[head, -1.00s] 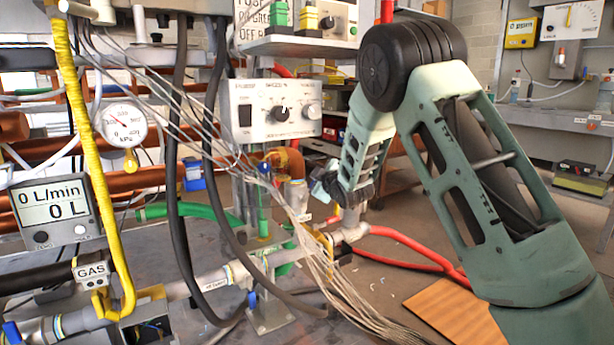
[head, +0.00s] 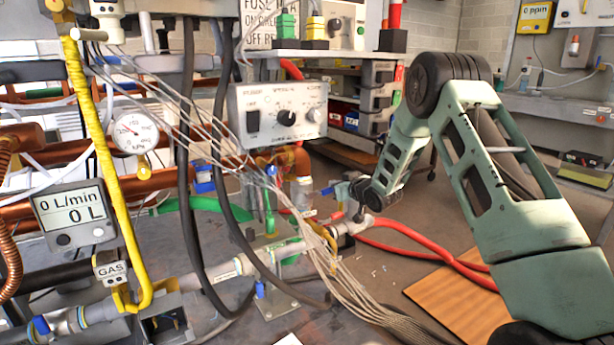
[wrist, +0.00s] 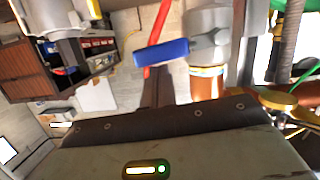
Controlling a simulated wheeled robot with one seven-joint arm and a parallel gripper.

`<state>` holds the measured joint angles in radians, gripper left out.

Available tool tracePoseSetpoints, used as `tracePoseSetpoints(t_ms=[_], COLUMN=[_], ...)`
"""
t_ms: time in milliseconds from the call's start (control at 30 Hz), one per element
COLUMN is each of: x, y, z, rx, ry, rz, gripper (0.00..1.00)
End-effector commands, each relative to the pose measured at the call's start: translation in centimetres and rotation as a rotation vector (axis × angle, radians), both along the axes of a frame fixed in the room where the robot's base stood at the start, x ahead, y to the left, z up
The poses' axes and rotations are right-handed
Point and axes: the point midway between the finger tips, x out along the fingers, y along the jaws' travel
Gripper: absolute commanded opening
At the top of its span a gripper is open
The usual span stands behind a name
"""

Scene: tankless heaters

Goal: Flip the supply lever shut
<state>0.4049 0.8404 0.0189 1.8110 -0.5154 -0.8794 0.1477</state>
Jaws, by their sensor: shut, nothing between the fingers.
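A blue lever (wrist: 162,52) on a grey valve body (wrist: 209,38) shows in the wrist view, lying roughly crosswise just beyond my fingers. A small blue part beside my gripper in the head view (head: 327,191) looks like the same lever. My gripper (wrist: 160,74) is shut and empty, its dark fingers pointing at the lever's underside in the picture. I cannot tell whether they touch it. In the head view my gripper (head: 352,194) is small and partly hidden by my own wrist, beside the pipework.
Grey cables (head: 345,285) hang in front of the pipes, left of my gripper. Red hoses (head: 425,252) run along the floor to the right. A control box (head: 278,112) is above left. A yellow pipe (head: 105,170) and flow meter (head: 72,215) stand at the left.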

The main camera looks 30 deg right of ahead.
Motion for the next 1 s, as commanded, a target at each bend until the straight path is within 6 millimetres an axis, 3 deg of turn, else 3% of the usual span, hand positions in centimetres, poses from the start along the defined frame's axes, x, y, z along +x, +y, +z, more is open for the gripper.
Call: tracePoseSetpoints(t_ms=[1000], x=[0.04], y=[-0.24], z=[-0.79], rx=[-0.007], ry=[0.002], rz=[0.001], gripper=[0.00])
